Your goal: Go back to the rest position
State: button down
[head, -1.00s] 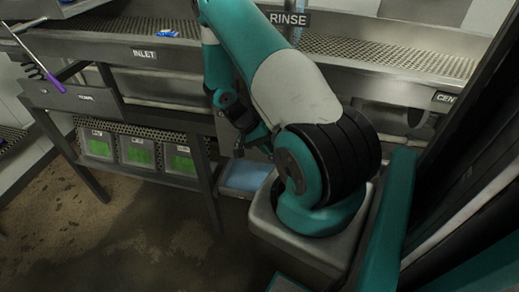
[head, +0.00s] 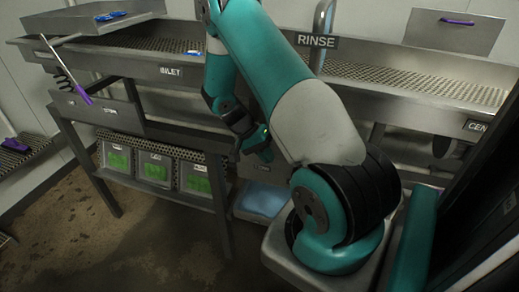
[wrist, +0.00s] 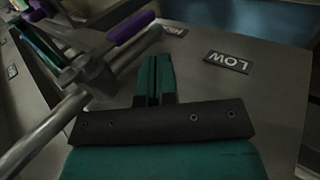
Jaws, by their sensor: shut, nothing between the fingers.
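My gripper (wrist: 154,80) is shut and empty in the wrist view, its two teal and black fingers side by side. A grey panel with a LOW label (wrist: 228,62) lies beyond the fingers. A metal bar with a purple handle (wrist: 130,28) crosses the upper left of that view, left of the fingers; whether it touches them I cannot tell. In the head view my arm bends down in front of the steel bench, and my gripper (head: 252,150) hangs by the bench front, partly hidden and dark.
The steel bench carries INLET (head: 171,72) and RINSE (head: 317,41) labels. Crates with green contents (head: 155,171) stand on its lower shelf. A blue-topped bin (head: 262,201) is below my arm. A purple-handled tool (head: 70,73) leans at the left end. Brown floor at the lower left is clear.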

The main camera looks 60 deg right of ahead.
jog(key=shift+b+v, duration=0.4)
jog(key=shift+v, duration=1.9)
jog(key=shift+s+r, duration=0.15)
jog(key=w+a+r+n+t+y, duration=0.1)
jog(key=a+r+n+t, duration=0.1)
jog(key=a+r+n, duration=0.35)
jog(key=a+r+n+t, duration=0.2)
jog(key=a+r, duration=0.1)
jog(key=a, duration=0.6)
jog(key=w+a+r+n+t+y, duration=0.1)
jog(key=a+r+n+t, duration=0.1)
jog(key=a+r+n, duration=0.35)
jog(key=s+a+r+n+y, duration=0.2)
jog(key=s+a+r+n, duration=0.1)
jog(key=s+a, duration=0.4)
jog(key=s+a+r+n+t+y, duration=0.1)
jog(key=s+a+n, duration=0.4)
jog(key=a, duration=0.5)
notch_tip(320, 180, up, 2)
jog(key=s+y, duration=0.1)
jog(key=s, duration=0.1)
jog(key=shift+s+a+n+b, duration=0.25)
jog(key=shift+n+b, duration=0.1)
jog(key=shift+n, duration=0.05)
jog(key=shift+r, duration=0.1)
